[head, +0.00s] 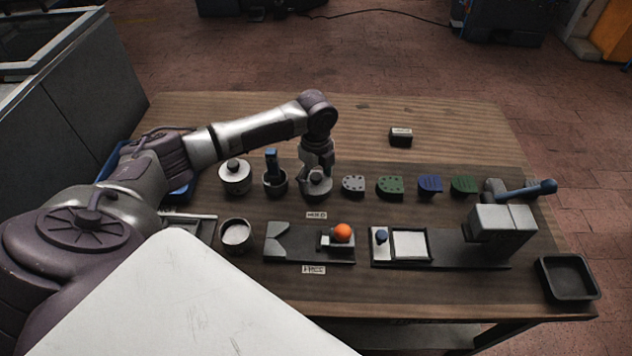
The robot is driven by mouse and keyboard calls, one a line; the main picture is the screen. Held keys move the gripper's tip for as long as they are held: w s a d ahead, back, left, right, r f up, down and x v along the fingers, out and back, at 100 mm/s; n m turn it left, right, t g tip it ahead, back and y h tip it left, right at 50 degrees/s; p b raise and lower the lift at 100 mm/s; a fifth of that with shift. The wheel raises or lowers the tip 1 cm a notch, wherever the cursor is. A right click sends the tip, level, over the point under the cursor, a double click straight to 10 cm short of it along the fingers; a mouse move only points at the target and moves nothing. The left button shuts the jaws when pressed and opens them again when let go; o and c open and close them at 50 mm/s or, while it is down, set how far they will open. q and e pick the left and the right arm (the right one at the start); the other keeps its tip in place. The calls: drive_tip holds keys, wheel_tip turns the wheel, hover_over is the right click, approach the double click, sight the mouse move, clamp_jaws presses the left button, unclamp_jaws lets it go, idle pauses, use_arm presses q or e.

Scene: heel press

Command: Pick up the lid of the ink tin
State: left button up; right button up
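My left gripper (317,170) points down from above in the middle of the table. Its two fingers are apart, one on each side of the dark knob of a round grey lid (318,188). I cannot tell whether the fingers touch the knob. The lid sits low, at table height; the fingers partly hide it. To its left is a dark pot (275,186) with a blue-handled tool standing in it. Further left is a pale tin (234,182) with a dark-knobbed lid on it. No label shows which is the ink tin. My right gripper is out of view.
Grey, green and blue heel pieces (390,187) stand in a row to the right. In front are an open cup (235,235), a dark fixture with an orange ball (342,233), and a press (503,220) with a blue handle. A black tray (567,278) is far right. The back is mostly clear.

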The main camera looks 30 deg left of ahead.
use_arm(q)
drive_tip(key=shift+s, duration=0.2)
drive_tip(key=c, duration=0.7)
drive_tip(key=shift+f, duration=0.15)
